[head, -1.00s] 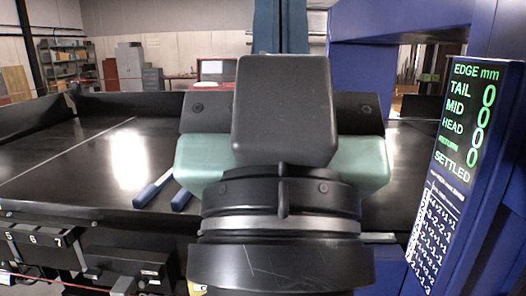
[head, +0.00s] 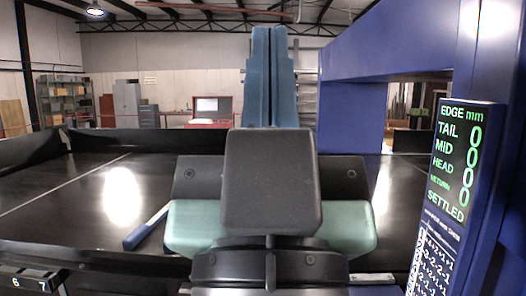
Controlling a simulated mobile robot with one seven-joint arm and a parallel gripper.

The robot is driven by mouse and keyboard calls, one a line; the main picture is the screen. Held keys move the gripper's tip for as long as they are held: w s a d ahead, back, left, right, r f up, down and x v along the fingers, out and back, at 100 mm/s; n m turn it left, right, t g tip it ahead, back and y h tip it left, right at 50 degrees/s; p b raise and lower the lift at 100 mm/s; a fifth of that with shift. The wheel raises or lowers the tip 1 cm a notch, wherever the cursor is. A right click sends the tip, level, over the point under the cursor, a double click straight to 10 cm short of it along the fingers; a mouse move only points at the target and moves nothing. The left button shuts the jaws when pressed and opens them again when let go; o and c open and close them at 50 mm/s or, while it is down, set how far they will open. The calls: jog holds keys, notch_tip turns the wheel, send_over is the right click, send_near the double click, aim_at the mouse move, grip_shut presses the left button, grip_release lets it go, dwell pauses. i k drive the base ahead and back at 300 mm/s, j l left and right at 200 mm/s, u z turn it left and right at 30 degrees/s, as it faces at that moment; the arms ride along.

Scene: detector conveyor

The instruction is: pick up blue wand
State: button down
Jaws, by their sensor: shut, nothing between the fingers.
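A blue wand (head: 147,229) lies on the black conveyor bed left of my arm. Its blue handle end points to the lower left. Its other end runs to the upper right and goes out of sight behind the pale green part of my arm. My gripper (head: 270,30) points up and away, beyond the dark grey block of my wrist. Its two steel-blue fingers are side by side, shut and empty. They show against the far wall, well apart from the wand in the picture.
The black belt (head: 60,192) is largely bare, with a bright reflection and a low raised wall behind. A blue frame (head: 345,105) and a display panel (head: 455,160) reading zeros and "SETTLED" stand on the right. A numbered black box (head: 28,281) is at lower left.

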aim_at(134, 238)
jog(key=i+j+u, duration=0.1)
jog(key=i+j, duration=0.35)
jog(key=i+j+u, duration=0.1)
jog(key=i+j, duration=0.3)
jog(key=i, duration=0.2)
jog(key=i+j+u, duration=0.1)
jog(key=i+j, duration=0.25)
jog(key=i, duration=0.15)
